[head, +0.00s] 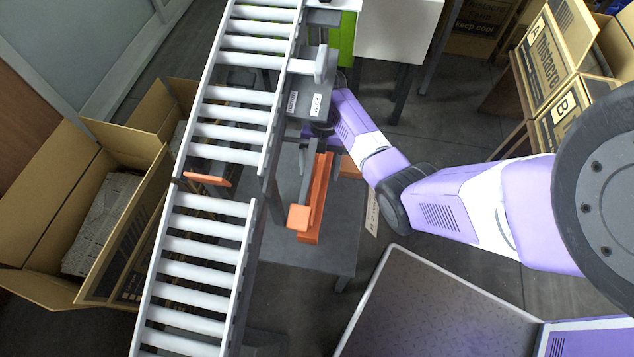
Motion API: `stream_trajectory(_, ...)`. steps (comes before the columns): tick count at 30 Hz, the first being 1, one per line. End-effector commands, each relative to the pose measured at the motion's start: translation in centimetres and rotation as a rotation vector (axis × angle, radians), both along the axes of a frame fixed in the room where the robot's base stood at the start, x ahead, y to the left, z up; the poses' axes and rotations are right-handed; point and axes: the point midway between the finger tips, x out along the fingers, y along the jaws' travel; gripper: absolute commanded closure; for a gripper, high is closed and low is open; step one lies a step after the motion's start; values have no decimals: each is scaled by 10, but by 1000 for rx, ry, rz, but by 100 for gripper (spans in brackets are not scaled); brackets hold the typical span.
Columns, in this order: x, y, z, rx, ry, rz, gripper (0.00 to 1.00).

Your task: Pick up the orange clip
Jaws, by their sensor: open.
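An orange piece (315,205), long and upright with a block at its lower end, shows below the end of my arm, over the grey table. A second, small flat orange piece (207,180) lies across the roller conveyor at the gap between its two sections. I cannot tell for sure which of the two is the clip. My gripper (322,132) is at the far end of my purple and white arm, beside the conveyor's right rail and just above the long orange piece. It is open; its fingertips are small and partly hidden, and I cannot tell whether they touch anything.
The roller conveyor (188,272) runs along the left of my gripper, with a grey labelled unit (309,100) at its right rail. An open cardboard box (50,207) stands at the left. More boxes (552,45) stand at the upper right. The grey table (335,240) has bare room.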

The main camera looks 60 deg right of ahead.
Motion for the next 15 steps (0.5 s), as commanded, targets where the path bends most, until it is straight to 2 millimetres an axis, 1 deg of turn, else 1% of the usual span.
stream_trajectory(1,-3,9,0,0,0,1,22)
stream_trajectory(3,-6,16,0,0,0,-1,22)
stream_trajectory(9,-9,25,-1,-1,-1,-1,22)
stream_trajectory(11,-10,26,-5,0,0,-1,22)
stream_trajectory(15,-12,32,-20,1,2,-1,22)
